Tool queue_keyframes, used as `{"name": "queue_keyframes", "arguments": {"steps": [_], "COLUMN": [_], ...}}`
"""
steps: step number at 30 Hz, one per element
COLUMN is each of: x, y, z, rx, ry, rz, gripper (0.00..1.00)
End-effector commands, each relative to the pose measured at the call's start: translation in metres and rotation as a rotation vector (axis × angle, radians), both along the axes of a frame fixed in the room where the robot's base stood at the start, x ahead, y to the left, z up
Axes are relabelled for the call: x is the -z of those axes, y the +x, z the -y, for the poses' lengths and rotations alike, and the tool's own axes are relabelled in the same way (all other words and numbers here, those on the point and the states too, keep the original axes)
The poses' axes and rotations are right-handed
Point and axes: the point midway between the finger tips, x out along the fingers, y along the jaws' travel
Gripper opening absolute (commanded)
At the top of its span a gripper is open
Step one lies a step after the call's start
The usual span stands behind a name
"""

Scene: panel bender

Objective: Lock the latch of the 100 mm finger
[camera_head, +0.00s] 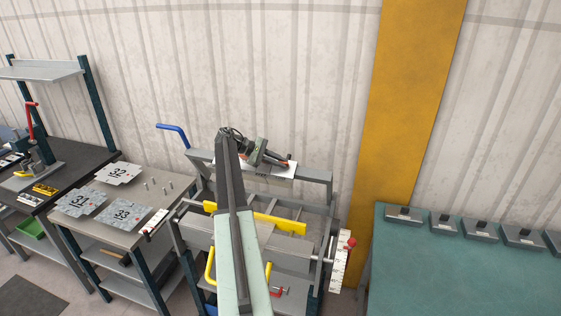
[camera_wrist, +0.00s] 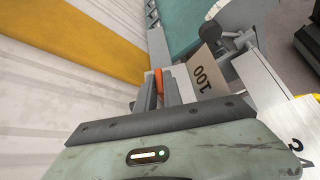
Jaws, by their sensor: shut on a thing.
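The 100 mm finger (camera_wrist: 205,72) shows in the wrist view as a pale plate marked "100", just right of my gripper's tips. My gripper (camera_wrist: 159,88) is shut on an orange-red latch (camera_wrist: 158,80), a narrow strip of which shows between the two grey fingers. In the head view, my gripper (camera_head: 271,158) is at the upper beam of the panel bender (camera_head: 318,175), near the middle. My own arm hides part of the machine below. The latch's base is hidden, and I cannot tell whether it is locked.
A blue handle (camera_head: 173,132) sticks out left of the beam. A yellow bar (camera_head: 280,224) lies across the bender. A table (camera_head: 134,238) with numbered plates is at left. A green-topped table (camera_head: 455,270) with several grey blocks is at right. A yellow column (camera_head: 410,95) stands behind.

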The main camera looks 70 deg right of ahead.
Motion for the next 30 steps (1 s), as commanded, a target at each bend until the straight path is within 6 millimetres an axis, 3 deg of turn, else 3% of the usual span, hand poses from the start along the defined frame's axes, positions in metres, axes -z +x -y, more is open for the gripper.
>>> {"name": "queue_keyframes", "arguments": {"steps": [9, 10, 12, 23, 30], "x": [0.0, 0.0, 0.0, -0.002, -0.021], "y": [0.0, 0.0, 0.0, 0.003, 0.031], "z": [0.0, 0.0, 0.0, -0.001, -0.01], "rx": [0.001, 0.001, 0.001, -0.001, -0.002], "ry": [-0.002, -0.002, -0.002, -0.001, -0.001], "rz": [-0.001, -0.001, -0.001, 0.001, 0.0], "gripper": [0.0, 0.16, 0.33, 0.33, 0.33]}}
